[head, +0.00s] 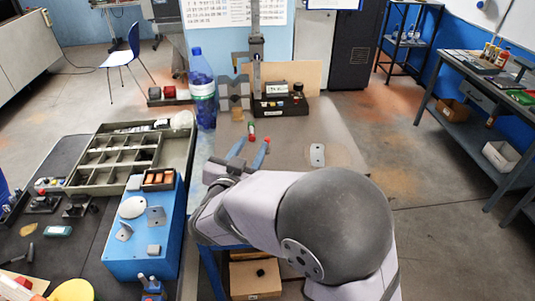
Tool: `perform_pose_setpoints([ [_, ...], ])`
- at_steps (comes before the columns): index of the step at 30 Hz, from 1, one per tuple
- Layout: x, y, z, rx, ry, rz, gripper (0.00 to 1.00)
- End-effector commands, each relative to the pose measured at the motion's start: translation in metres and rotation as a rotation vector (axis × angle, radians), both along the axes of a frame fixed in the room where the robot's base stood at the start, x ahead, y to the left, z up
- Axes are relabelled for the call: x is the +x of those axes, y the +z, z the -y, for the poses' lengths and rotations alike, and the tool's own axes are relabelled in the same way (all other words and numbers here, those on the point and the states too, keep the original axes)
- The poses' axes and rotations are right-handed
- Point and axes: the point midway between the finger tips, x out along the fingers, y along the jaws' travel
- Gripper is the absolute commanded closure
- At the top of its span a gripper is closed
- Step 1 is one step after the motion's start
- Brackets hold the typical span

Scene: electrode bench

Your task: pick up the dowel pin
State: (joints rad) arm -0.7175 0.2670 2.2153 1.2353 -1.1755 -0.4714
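My gripper (251,144) reaches over the grey bench top (295,133), its two blue fingers spread apart. A small red and green piece (251,132) shows just beyond the gap between the fingertips. A small red spot shows at the tip of the right finger. I cannot make out for certain which thing is the dowel pin; it may be small or hidden by my arm. Nothing is clearly held between the fingers.
A flat plate with holes (317,154) lies right of my gripper. A blue bottle (202,88) stands at back left, beside a dark fixture (281,106) with a tall post. A compartment tray (118,158) and a blue box (133,242) are at left.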

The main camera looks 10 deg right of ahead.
Motion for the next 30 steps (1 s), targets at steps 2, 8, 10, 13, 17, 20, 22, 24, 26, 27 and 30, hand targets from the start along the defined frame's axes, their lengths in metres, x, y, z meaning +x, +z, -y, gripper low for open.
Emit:
perform_pose_setpoints([
  [2, 0.012, -0.023, -0.001, -0.056, -0.068, 0.012, 0.66],
  [8, 0.024, -0.045, -0.001, -0.151, -0.193, 0.032, 0.66],
  [10, 0.026, -0.049, 0.0, -0.169, -0.218, 0.033, 0.66],
  [13, 0.026, -0.051, 0.0, -0.186, -0.238, 0.035, 0.66],
  [17, 0.027, -0.051, 0.001, -0.19, -0.245, 0.035, 0.66],
  [20, 0.03, -0.05, 0.004, -0.19, -0.246, 0.035, 0.66],
  [22, 0.035, -0.05, 0.008, -0.19, -0.248, 0.034, 0.66],
  [24, 0.04, -0.05, 0.011, -0.189, -0.246, 0.035, 0.66],
  [26, 0.043, -0.05, 0.013, -0.189, -0.245, 0.035, 0.66],
  [27, 0.044, -0.05, 0.014, -0.188, -0.245, 0.036, 0.66],
  [30, 0.044, -0.051, 0.014, -0.188, -0.244, 0.036, 0.66],
])
